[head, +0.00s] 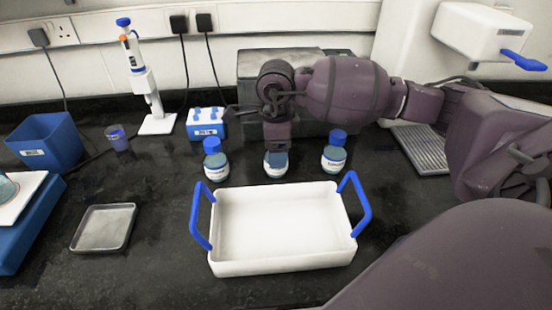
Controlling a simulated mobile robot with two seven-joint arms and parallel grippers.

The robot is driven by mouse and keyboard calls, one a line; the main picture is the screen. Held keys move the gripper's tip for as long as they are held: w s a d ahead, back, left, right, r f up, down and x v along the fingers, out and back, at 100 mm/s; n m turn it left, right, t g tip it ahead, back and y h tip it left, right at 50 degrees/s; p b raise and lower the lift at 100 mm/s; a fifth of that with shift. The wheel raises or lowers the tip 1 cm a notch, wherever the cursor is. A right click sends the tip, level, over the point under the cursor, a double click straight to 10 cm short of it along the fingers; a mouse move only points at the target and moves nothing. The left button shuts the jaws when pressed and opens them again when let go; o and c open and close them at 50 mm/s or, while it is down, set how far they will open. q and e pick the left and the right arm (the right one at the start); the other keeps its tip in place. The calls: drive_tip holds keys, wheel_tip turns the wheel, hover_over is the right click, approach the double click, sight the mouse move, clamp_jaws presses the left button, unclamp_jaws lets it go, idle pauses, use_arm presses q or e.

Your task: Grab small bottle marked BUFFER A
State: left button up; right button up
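Three small bottles with blue caps and white labels stand in a row behind the white tray: a left bottle (216,168), a middle bottle (276,168) and a right bottle (334,160). The label print is too small to read, so I cannot tell which is marked BUFFER A. My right gripper (277,143) points down over the middle bottle and hides its cap. I cannot tell whether the fingers are closed on the cap or just around it. The middle bottle stands upright on the bench. My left gripper is not in view.
The white tray (283,265) with blue handles is empty in front of the bottles. A blue-white rack (206,131), a pipette on a stand (145,85), a small cup (117,138), a blue bin (47,145) and a metal dish (104,228) are at left. A grey box stands behind my gripper.

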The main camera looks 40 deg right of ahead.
drive_tip(key=c, duration=0.7)
drive_tip(key=shift+r, duration=0.15)
